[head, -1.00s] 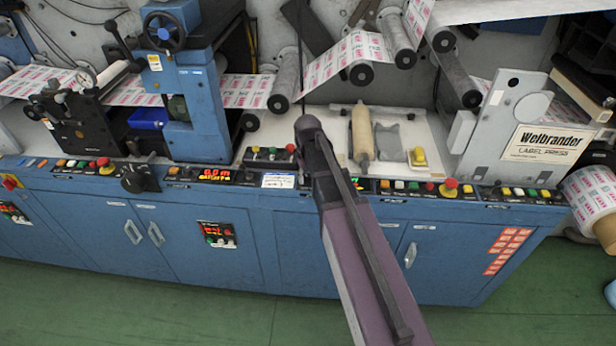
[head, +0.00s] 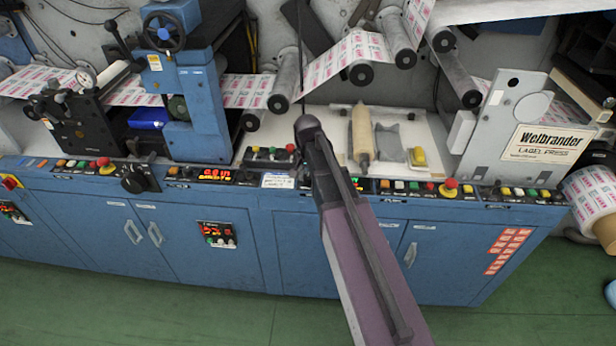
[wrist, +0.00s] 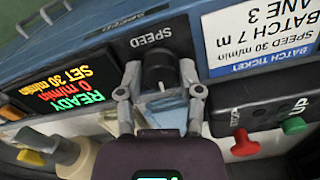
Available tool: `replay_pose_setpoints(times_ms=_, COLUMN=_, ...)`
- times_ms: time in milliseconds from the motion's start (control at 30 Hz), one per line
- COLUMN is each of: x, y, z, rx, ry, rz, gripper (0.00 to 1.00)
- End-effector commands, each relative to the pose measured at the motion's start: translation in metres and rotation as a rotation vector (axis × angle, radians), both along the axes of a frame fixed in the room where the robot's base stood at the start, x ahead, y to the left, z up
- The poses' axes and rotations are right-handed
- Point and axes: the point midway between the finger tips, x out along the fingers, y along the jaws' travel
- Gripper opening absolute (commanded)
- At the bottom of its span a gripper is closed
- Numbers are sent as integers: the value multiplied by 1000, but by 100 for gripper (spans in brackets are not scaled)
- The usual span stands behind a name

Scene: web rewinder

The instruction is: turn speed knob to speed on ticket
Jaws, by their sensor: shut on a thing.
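The black speed knob (wrist: 158,72) sits under the label SPEED in the wrist view, where the panel appears upside down. My gripper (wrist: 158,78) is shut on the knob, one finger on each side. The display (wrist: 75,90) beside it reads READY, 0 m/min, SET 30 m/min. The white batch ticket (wrist: 262,35) reads SPEED 30 m/min, BATCH 7 m, LANE 3. In the head view the ticket (head: 278,181) shows on the console left of my arm; my arm hides the knob and my fingers.
A red button (wrist: 244,143) and a green button (wrist: 293,125) stand close to my gripper. A red mushroom button (head: 450,184) is on the console further right. Printed web (head: 345,55) runs over rollers above. The green floor in front of the cabinets is clear.

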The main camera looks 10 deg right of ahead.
Motion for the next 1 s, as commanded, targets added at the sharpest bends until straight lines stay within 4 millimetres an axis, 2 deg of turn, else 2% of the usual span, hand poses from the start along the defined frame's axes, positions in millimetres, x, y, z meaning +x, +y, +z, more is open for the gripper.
replay_pose_setpoints(times_ms=300, x=-2, y=0, z=-1, rx=-1, ry=4, rz=-110, gripper=0)
replay_pose_setpoints(times_ms=733, x=-2, y=0, z=-1, rx=-1, ry=5, rz=-119, gripper=0)
replay_pose_setpoints(times_ms=767, x=-2, y=0, z=-1, rx=-1, ry=5, rz=-119, gripper=56)
replay_pose_setpoints(times_ms=800, x=-2, y=0, z=-1, rx=-1, ry=5, rz=-119, gripper=68)
replay_pose_setpoints(times_ms=867, x=-2, y=0, z=-1, rx=-1, ry=5, rz=-118, gripper=83)
replay_pose_setpoints(times_ms=1000, x=-1, y=0, z=0, rx=0, ry=3, rz=-118, gripper=83)
